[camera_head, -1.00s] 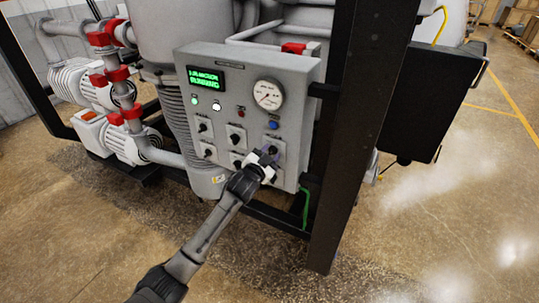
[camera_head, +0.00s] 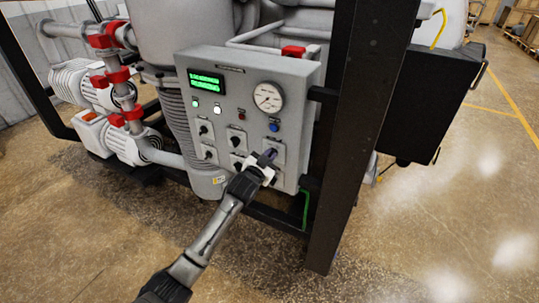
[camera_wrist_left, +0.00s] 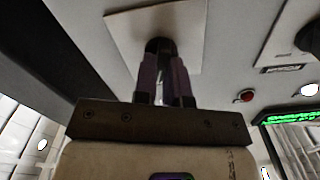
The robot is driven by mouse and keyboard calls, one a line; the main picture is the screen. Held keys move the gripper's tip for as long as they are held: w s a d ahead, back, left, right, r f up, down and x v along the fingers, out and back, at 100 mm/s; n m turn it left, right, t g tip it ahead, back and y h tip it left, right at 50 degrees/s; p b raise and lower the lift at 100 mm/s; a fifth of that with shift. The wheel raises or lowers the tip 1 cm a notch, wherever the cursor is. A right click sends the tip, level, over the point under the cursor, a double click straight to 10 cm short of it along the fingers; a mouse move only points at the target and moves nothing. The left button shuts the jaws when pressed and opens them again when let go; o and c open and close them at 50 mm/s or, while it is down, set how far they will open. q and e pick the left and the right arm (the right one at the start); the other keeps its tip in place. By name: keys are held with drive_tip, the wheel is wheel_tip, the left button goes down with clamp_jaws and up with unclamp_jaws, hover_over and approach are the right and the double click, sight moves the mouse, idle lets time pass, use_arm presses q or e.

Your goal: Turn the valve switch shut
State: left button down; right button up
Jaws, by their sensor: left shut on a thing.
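The grey control panel (camera_head: 227,110) faces me at the middle of the head view. It carries two rows of dark rotary switches on pale square plates. My left gripper (camera_head: 268,156) reaches the upper-row switch at the right, below the blue button. In the left wrist view the two fingers (camera_wrist_left: 161,75) are closed around the dark switch knob (camera_wrist_left: 158,45), in front of its pale plate (camera_wrist_left: 185,25). The fingers hide most of the knob, so its exact angle is hard to read. I cannot see a label for this switch. My right gripper is in no view.
A green display (camera_head: 206,81), a round gauge (camera_head: 268,95), a red button (camera_head: 241,116) and a blue button (camera_head: 274,126) sit above the switches. A black frame post (camera_head: 345,150) stands close at the right. Open floor lies in front.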

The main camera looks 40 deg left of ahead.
use_arm(q)
drive_tip(key=n+p, duration=0.2)
drive_tip(key=n, duration=0.1)
drive_tip(key=n+p, duration=0.1)
drive_tip(key=n, duration=0.2)
drive_tip(key=n+p, duration=0.2)
drive_tip(key=n, duration=0.2)
drive_tip(key=shift+a+p, duration=0.25)
drive_tip(key=shift+p, duration=0.1)
idle(0.4)
drive_tip(key=c, duration=1.2)
unclamp_jaws()
drive_tip(key=shift+s, duration=0.1)
